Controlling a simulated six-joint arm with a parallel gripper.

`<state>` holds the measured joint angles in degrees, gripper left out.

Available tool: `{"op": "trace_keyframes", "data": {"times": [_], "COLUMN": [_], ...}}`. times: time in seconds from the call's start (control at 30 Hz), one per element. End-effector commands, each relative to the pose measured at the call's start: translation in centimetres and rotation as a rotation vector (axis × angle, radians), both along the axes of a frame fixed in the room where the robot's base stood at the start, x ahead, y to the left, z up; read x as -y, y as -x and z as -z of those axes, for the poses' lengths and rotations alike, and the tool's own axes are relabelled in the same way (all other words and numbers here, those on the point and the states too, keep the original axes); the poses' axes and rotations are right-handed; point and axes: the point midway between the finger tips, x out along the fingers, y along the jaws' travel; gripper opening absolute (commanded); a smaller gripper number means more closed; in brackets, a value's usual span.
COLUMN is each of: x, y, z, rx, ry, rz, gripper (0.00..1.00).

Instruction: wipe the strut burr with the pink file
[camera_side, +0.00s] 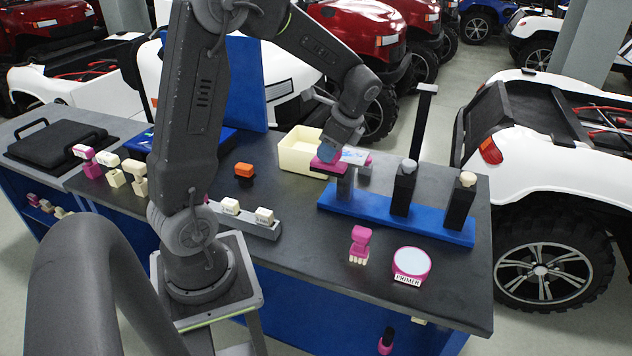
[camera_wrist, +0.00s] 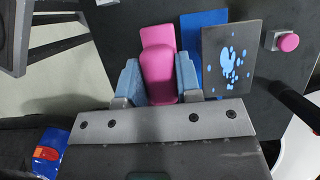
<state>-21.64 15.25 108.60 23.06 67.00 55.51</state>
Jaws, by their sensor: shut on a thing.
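My gripper (camera_side: 337,146) is shut on the pink file (camera_side: 322,166), above the left end of the blue rail. In the wrist view the pink file (camera_wrist: 158,72) sits between my two blue-grey fingers (camera_wrist: 157,86), its wider flat end pointing away. Right beside the file is a grey plate (camera_wrist: 212,75) with a cluster of blue spots (camera_wrist: 232,64). The plate shows pale in the side view (camera_side: 354,156), at the top of a grey post. The file looks apart from the spots. Whether it touches the plate edge, and which mark is the strut burr, I cannot tell.
The blue rail (camera_side: 440,231) carries black posts (camera_side: 403,190) and (camera_side: 459,205) to the right, with a taller post (camera_side: 421,125) behind. A cream bin (camera_side: 297,158) stands left. A pink brush (camera_side: 360,243) and primer tin (camera_side: 411,264) stand in front. A pink button (camera_wrist: 288,42) is beyond the plate.

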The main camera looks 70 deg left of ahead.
Motion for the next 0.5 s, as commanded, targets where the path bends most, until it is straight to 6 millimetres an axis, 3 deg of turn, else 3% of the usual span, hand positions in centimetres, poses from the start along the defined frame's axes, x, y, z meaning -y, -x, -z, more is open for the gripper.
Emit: {"op": "trace_keyframes", "data": {"times": [0.03, 0.2, 0.33, 0.5], "x": [-1.5, -5.0, -6.7, -7.5], "y": [-1.2, -3.4, -4.2, -4.6], "z": [-1.3, -5.1, -7.0, -8.0], "rx": [0.004, 0.002, 0.001, -0.001], "ry": [-0.003, 0.003, 0.007, 0.011], "rz": [-0.007, -0.006, -0.005, -0.003], "gripper": [0.13, 0.13, 0.13, 0.13]}}
